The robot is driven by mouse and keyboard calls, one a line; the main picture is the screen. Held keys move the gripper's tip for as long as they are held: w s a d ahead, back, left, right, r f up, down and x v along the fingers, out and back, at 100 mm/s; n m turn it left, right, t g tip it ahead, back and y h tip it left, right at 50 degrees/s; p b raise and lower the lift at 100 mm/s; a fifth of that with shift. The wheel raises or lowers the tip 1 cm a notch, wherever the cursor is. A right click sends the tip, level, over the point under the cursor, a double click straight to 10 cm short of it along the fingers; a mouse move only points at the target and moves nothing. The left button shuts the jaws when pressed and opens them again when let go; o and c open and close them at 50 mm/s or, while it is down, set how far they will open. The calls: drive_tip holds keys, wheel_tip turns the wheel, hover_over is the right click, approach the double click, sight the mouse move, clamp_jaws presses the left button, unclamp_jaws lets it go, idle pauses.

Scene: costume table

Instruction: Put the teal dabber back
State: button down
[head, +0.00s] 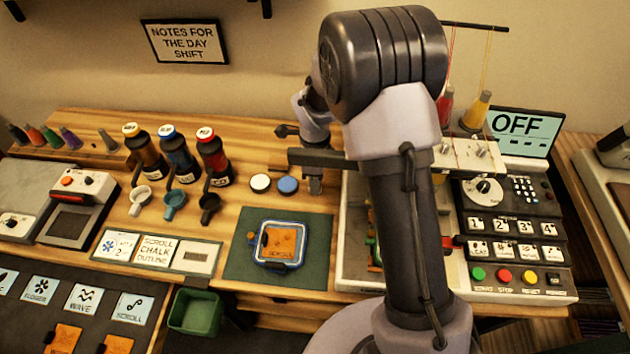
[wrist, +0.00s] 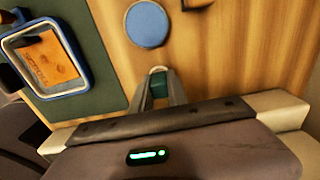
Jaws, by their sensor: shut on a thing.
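My gripper (head: 315,186) points down over the wooden table, just right of the blue disc and beyond the green mat. In the wrist view my gripper (wrist: 158,88) is shut on a small teal thing with a pale end, which looks like the teal dabber (wrist: 159,90). Most of it is hidden by the fingers, and I cannot tell whether it touches the table. A wooden rack (head: 88,151) at the far left holds several coloured cone-shaped dabbers (head: 70,138), with a gap between the purple one and a greyish one at the right.
Bottles with yellow, blue and red caps (head: 212,155) stand between the rack and my gripper, with small cups (head: 174,204) before them. White (head: 260,183) and blue (head: 288,185) discs lie beside my gripper. A blue-rimmed frame (head: 301,250) lies on the green mat (head: 320,240). A control panel (head: 510,215) stands right.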

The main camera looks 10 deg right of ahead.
drive_tip(key=c, duration=1.3)
unclamp_jaws()
wheel_tip(320, 180, up, 12)
drive_tip(key=p, duration=0.5)
drive_tip(key=shift+r, duration=0.15)
